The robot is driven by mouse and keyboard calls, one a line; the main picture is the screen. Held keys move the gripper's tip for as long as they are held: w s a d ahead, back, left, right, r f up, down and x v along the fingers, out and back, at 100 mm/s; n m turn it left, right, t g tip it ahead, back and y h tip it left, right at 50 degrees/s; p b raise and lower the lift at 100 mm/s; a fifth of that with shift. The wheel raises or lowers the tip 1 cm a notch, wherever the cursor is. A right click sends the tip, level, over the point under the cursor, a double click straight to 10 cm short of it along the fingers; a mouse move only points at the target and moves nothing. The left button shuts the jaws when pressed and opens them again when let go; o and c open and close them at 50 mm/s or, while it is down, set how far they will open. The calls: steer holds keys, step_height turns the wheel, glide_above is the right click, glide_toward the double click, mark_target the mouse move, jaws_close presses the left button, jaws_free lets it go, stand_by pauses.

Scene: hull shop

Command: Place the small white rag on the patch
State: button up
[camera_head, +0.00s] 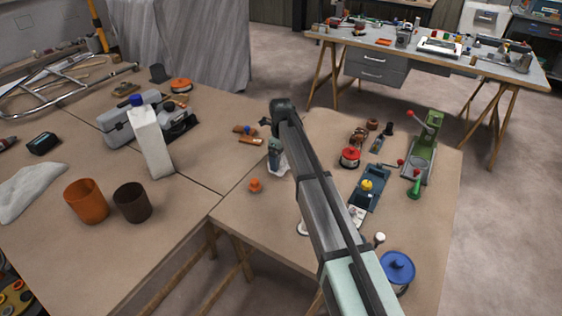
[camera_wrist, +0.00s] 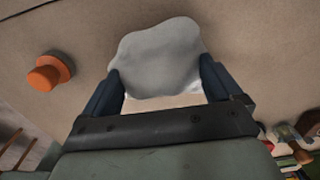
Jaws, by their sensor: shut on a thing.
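The small white rag (camera_wrist: 158,58) is a pale, rounded, crumpled piece between the two dark fingers of my gripper (camera_wrist: 160,82) in the wrist view. My gripper is shut on it. In the head view the rag (camera_head: 280,168) shows as a small white piece below my gripper (camera_head: 275,152), over the workbench; whether it touches the top I cannot tell. I cannot clearly make out the patch. A pale item (camera_head: 303,228) is partly hidden behind my arm, and I cannot tell what it is.
An orange knob-like object (camera_head: 254,185) stands left of my gripper, also in the wrist view (camera_wrist: 48,72). A white carton (camera_head: 150,140), an orange cup (camera_head: 87,202) and a brown cup (camera_head: 132,202) stand left. A green press (camera_head: 424,150) and a red-lidded pot (camera_head: 350,157) stand right.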

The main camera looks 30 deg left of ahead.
steer(key=shift+f, duration=0.9)
steer(key=shift+f, duration=0.1)
steer(key=o, duration=0.7)
step_height(320, 180, up, 12)
steer(key=shift+r, duration=0.15)
